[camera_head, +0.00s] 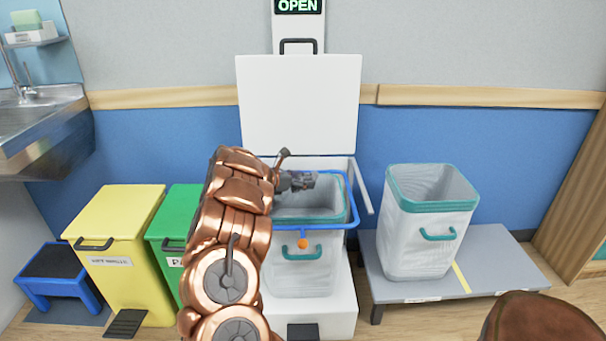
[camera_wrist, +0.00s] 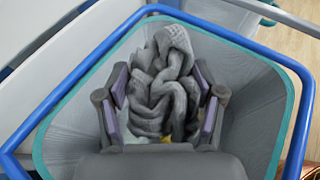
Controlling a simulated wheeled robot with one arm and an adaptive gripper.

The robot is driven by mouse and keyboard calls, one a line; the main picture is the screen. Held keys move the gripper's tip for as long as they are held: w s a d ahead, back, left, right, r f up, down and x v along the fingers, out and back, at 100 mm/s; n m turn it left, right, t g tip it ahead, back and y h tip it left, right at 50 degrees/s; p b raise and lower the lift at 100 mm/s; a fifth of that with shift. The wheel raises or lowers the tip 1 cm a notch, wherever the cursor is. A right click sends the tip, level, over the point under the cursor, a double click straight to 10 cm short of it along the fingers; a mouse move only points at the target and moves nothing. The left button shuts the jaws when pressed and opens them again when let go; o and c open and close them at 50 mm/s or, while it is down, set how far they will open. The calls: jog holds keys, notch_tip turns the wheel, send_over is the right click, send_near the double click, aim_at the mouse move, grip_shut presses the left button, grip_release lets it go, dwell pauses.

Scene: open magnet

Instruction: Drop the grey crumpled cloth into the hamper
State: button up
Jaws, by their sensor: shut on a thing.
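The grey crumpled cloth (camera_wrist: 163,85) is between the two fingers of my gripper (camera_wrist: 165,112) in the wrist view. My gripper is shut on it. Behind and below the cloth is the open mouth of the hamper (camera_wrist: 240,105), a pale liner with a teal rim, inside a blue frame. In the head view, my gripper (camera_head: 312,181) is over the mouth of this hamper (camera_head: 300,272), which stands in the white unit with its lid raised. The cloth is not clearly visible in the head view.
A second white hamper with a teal rim (camera_head: 425,225) stands on a low grey platform (camera_head: 500,262) at right. A yellow bin (camera_head: 115,245) and a green bin (camera_head: 172,225) are at left. The raised white lid (camera_head: 298,105) is behind the hamper, below an OPEN sign (camera_head: 298,6).

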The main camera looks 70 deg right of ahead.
jog(key=shift+f, duration=1.5)
jog(key=o, duration=0.8)
jog(key=shift+o, duration=0.2)
jog(key=v, duration=1.2)
jog(key=shift+r, duration=0.1)
